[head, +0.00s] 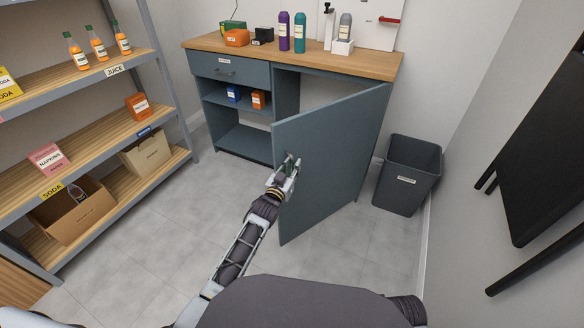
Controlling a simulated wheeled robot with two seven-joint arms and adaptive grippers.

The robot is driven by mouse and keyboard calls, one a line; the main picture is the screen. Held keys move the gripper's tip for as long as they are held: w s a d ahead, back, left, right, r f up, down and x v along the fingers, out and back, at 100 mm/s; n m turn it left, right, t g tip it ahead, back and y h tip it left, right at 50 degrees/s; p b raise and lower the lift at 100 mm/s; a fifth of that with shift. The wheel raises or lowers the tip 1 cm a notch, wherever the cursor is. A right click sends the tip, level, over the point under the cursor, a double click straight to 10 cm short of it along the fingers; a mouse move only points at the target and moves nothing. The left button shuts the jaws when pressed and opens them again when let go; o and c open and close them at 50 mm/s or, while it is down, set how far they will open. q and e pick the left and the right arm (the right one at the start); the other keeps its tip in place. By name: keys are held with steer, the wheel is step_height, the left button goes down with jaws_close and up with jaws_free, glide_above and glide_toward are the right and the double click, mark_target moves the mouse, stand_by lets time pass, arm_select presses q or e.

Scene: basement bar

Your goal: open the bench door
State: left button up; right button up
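The bench (188,45) has a wooden top and a blue-grey body, and it stands against the far wall in the head view. Its bench door (335,140) stands well open, swung out from the right side toward me. My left gripper (289,166) is at the door handle (289,157), close to the door's free edge. The fingers overlap the handle, and I cannot tell whether they are closed on it. My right gripper is not in view.
A grey bin (408,172) stands right of the door by the wall. A shelf rack (165,92) with bottles and boxes is on the left. Folded black furniture (545,150) is at the right wall. Tiled floor (160,235) is clear between rack and door.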

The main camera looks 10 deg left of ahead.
arm_select(q)
steer(key=shift+s, duration=0.15)
stand_by(0.3)
steer(key=shift+v, duration=5.85)
steer(key=shift+a+r, duration=0.15)
steer(key=shift+a, duration=0.05)
jaws_close()
steer(key=shift+w+r+m, duration=0.1)
steer(key=shift+w+m, duration=0.1)
steer(key=shift+m, duration=0.1)
steer(key=shift+h, duration=0.3)
